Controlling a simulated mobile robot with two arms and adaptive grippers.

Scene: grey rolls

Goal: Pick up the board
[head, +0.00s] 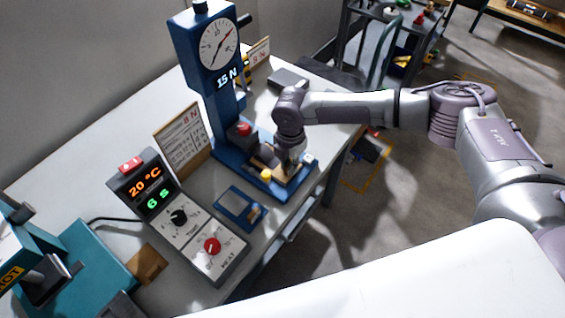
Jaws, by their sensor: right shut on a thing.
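My right gripper (287,158) reaches down over the blue base of the press stand, its arm coming in from the right. It is shut on a small tan piece (262,157), which looks like the board. The piece is partly hidden by the gripper, and I cannot tell whether it is clear of the base. The press stand (217,105) has a round dial, a "15 N" display and a red knob. My left gripper is not in view.
A control box (178,214) with "20 °C" and "6 s" displays stands left of a small blue tray (240,207). A teal device (82,262) marked "HOT" is at the lower left. A sign card (182,140) stands behind. The table's right edge is close to the stand.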

